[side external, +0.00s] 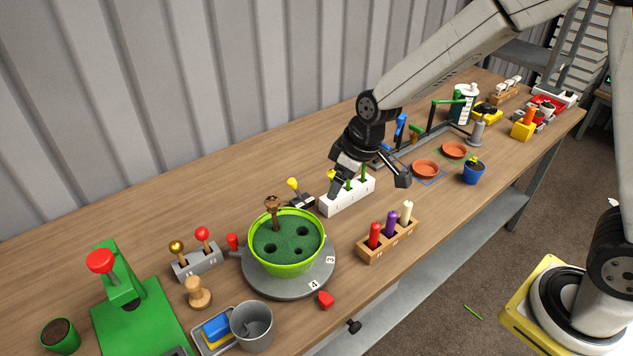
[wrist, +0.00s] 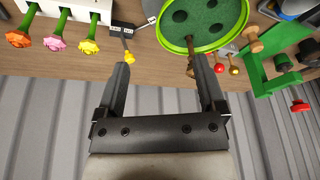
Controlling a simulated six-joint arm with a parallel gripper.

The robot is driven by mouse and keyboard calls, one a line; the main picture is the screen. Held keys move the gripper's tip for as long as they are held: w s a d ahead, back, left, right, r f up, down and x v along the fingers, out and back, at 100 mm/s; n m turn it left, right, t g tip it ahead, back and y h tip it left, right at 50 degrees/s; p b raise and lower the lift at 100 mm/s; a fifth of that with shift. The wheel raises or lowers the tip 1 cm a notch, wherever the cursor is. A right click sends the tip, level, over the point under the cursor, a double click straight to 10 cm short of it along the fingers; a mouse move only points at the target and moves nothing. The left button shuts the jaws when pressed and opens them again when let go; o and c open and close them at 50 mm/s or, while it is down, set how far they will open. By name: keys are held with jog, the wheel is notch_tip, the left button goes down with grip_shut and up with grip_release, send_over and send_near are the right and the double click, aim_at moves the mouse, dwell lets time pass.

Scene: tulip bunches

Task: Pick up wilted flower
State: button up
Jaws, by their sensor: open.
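The wilted flower (side external: 272,208) is brown and droopy and stands upright in a hole of the green pot (side external: 285,262). The pot sits on a grey numbered turntable (side external: 262,284). In the wrist view the brown flower (wrist: 190,48) rises from the pot (wrist: 196,46) beside my right-hand finger, its lower part close to the fingertip in the picture. My gripper (side external: 371,184) is open and empty, above the white holder (side external: 350,197), to the right of the flower and apart from it in the side view. The wrist view shows both fingers of my gripper (wrist: 163,62) spread wide.
Fresh flowers (wrist: 57,43) in orange, pink and yellow stand in the white holder. A yellow-knobbed lever (side external: 295,188) stands between holder and pot. A wooden rack (side external: 388,241) with coloured pegs stands in front. A green press (side external: 122,290) and grey cup (side external: 252,326) stand at left.

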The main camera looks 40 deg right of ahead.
aim_at(270, 208)
jog(key=w+a+n, duration=0.1)
jog(key=w+a, duration=0.1)
jog(key=a, duration=0.1)
jog(key=w+a+f+n+y, duration=0.1)
jog(key=w+a, duration=0.2)
jog(key=w+a+n, duration=0.1)
jog(key=w+a, duration=0.1)
jog(key=a, duration=0.1)
jog(key=shift+w+f+n, duration=0.35)
jog(key=shift+n, duration=0.05)
jog(key=shift+f, duration=0.15)
jog(key=shift+x, duration=1.15)
jog(key=shift+a+f, duration=0.1)
jog(key=shift+f, duration=0.05)
jog(key=shift+x, duration=2.45)
grip_shut()
